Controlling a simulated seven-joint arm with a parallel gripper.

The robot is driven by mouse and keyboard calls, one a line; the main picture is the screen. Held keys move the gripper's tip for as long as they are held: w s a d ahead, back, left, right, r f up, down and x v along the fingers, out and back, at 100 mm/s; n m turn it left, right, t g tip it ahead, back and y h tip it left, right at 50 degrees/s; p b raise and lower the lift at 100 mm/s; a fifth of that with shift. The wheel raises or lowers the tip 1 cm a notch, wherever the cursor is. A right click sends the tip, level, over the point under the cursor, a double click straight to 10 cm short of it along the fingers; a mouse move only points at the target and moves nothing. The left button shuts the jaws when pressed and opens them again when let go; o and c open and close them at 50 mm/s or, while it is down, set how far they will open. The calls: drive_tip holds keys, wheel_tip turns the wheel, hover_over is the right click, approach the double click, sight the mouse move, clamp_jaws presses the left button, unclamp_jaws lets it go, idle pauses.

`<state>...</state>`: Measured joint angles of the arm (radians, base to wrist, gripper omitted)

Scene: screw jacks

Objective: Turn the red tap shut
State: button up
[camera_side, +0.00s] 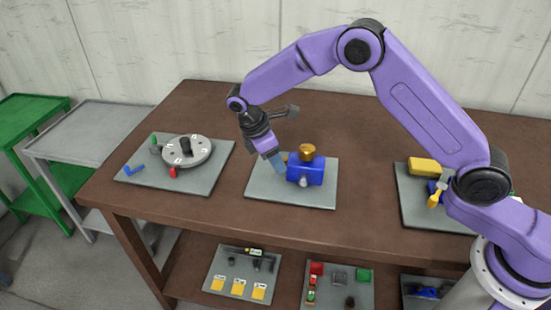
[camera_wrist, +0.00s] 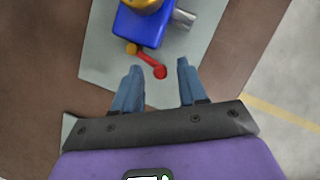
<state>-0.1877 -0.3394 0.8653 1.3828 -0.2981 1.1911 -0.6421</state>
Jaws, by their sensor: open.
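The red tap handle (camera_wrist: 148,62) shows in the wrist view as a short bar with a round red end. It slants from a small orange-yellow knob beside the blue valve body (camera_wrist: 143,27). The valve body (camera_side: 307,173) stands on a grey board with a brass dome on top, also in the side view. My gripper (camera_wrist: 159,68) is open, and the handle's round end appears between its blue fingertips. I cannot tell whether they touch it. In the side view my gripper (camera_side: 277,164) is just left of the valve body, pointing down, and hides the red handle.
A grey board with a round dial plate (camera_side: 187,151) lies to the left on the brown table (camera_side: 250,229). A board with a yellow block (camera_side: 427,165) lies to the right, partly behind my arm. Bare tabletop separates the boards.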

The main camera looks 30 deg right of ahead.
drive_tip(key=shift+d+f, duration=0.1)
drive_tip(key=shift+f, duration=0.05)
drive_tip(key=shift+c, duration=0.2)
clamp_jaws()
drive_tip(key=shift+s+d+n+t, duration=0.15)
drive_tip(key=shift+s+n+t, duration=0.15)
drive_tip(key=shift+n, duration=0.45)
drive_tip(key=shift+s+d+n+t, duration=0.15)
drive_tip(key=shift+s+n+t, duration=0.1)
drive_tip(key=shift+n, duration=0.5)
drive_tip(key=shift+o, duration=0.2)
unclamp_jaws()
drive_tip(key=v, duration=1.7)
drive_tip(key=shift+a, duration=0.25)
